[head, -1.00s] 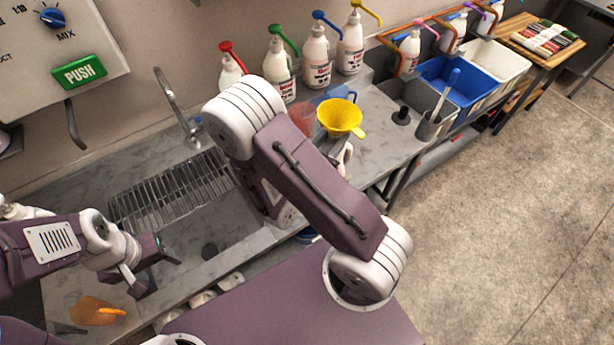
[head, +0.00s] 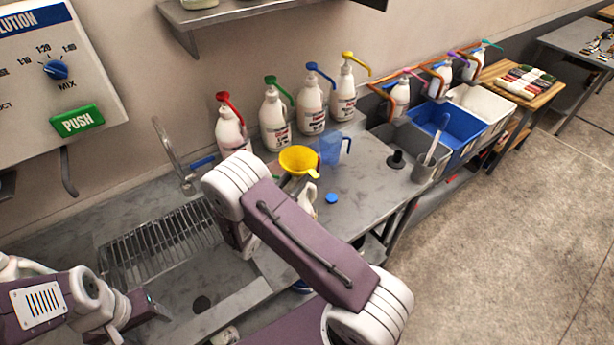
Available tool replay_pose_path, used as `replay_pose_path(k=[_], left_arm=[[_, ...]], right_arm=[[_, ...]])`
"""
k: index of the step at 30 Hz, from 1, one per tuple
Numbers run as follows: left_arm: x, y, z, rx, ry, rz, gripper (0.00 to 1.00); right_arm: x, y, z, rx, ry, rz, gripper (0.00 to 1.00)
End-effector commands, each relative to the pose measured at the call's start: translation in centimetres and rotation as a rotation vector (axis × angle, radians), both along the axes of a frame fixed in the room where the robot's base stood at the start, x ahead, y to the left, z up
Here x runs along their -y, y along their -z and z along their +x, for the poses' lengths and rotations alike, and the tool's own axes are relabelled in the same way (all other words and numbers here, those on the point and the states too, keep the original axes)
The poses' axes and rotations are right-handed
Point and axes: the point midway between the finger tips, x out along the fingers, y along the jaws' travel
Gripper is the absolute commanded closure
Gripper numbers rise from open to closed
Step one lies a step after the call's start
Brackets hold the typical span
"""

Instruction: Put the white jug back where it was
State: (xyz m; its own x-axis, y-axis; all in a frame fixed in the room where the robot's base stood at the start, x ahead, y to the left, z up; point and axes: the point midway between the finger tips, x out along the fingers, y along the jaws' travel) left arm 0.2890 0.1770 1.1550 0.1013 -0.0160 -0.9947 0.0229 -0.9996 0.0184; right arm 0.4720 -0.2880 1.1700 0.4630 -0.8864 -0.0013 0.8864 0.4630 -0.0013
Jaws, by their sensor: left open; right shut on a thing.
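The white jug (head: 307,199) shows only in part beside my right arm, over the steel counter. A yellow funnel (head: 299,160) sits just above it; whether it rests in the jug's mouth is hard to see. My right arm crosses the middle of the view and hides the jug's lower left part. My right gripper is hidden behind that arm, so its hold does not show. My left gripper (head: 140,326) is open and empty over the left part of the sink. A small blue cap (head: 331,198) lies on the counter right of the jug.
Several pump bottles (head: 275,120) line the wall. A drain rack (head: 160,245) lies over the sink. Grey, blue (head: 452,101) and white bins stand at the right.

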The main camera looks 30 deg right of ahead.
Motion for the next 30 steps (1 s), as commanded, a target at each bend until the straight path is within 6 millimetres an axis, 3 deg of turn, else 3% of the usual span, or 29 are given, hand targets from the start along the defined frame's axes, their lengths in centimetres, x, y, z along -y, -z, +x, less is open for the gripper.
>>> replay_pose_path(k=[5,13,23,24,26,30], left_arm=[[0.0,-0.2,0.0,0.0,0.0,0.0,0.39],[0.0,-1.4,0.0,0.0,0.0,0.0,0.39],[0.0,-1.1,0.0,0.0,0.0,0.0,0.39],[0.0,-1.1,0.0,0.0,0.0,0.0,0.39],[0.0,-1.1,0.0,0.0,0.0,0.0,0.39],[0.0,-1.1,0.0,0.0,0.0,0.0,0.39]], right_arm=[[-0.1,0.2,0.2,0.002,0.0,-0.004,1.0],[-0.1,3.6,0.2,0.003,0.0,-0.004,1.0],[-0.1,4.1,0.2,0.004,0.0,-0.004,1.0],[-0.1,4.3,0.1,0.0,0.0,0.0,0.62],[-0.1,4.3,0.1,0.0,0.0,0.0,0.46],[-0.1,4.2,0.1,0.0,0.0,0.0,0.46]])
